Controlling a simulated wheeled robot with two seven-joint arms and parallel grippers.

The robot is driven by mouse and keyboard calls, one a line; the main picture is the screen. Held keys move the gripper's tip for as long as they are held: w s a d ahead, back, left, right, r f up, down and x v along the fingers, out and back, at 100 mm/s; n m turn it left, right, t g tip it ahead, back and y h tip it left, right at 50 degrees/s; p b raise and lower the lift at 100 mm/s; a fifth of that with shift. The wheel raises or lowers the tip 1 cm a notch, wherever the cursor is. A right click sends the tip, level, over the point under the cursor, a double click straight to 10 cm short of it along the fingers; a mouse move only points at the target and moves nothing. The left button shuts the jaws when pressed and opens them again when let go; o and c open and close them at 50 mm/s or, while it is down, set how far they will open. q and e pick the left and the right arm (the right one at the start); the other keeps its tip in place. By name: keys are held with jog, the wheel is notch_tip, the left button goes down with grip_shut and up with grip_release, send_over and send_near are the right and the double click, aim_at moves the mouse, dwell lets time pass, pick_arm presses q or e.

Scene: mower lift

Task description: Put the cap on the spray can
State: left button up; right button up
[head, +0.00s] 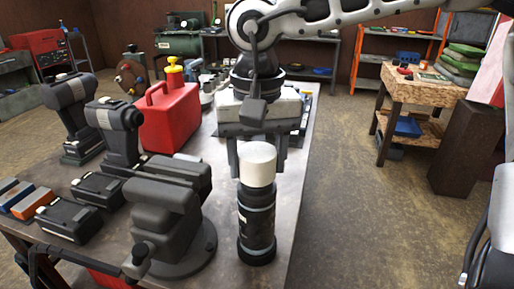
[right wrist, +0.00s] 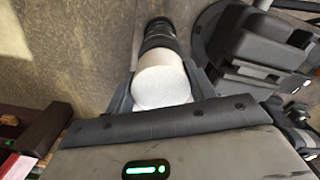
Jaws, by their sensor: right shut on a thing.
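The spray can (head: 256,222) is dark and stands upright near the front edge of the metal workbench. The white cap (head: 257,164) is at the top of the can, in line with it; I cannot tell whether it is fully seated. My right gripper (head: 258,165) is above and behind the can, its fingers on both sides of the cap and shut on it. In the right wrist view the white cap (right wrist: 162,85) sits between the fingers, with the dark can (right wrist: 159,38) just beyond it. My left gripper is not in view.
A black bench vise (head: 170,220) stands close left of the can. A red fuel can (head: 168,118), drills (head: 75,110) and battery packs (head: 68,218) fill the bench's left side. The bench (head: 285,215) is bare right of the can, up to its edge.

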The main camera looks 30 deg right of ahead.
jog(key=shift+f, duration=0.45)
pick_arm(q)
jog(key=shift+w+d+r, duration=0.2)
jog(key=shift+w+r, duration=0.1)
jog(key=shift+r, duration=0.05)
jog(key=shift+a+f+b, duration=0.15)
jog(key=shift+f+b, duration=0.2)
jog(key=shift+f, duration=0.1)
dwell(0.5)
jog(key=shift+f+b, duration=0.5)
jog(key=shift+b, duration=0.15)
pick_arm(e)
jog(key=shift+f, duration=0.7)
jog(key=o, duration=0.7)
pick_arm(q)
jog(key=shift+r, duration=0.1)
pick_arm(e)
jog(key=shift+r, duration=0.1)
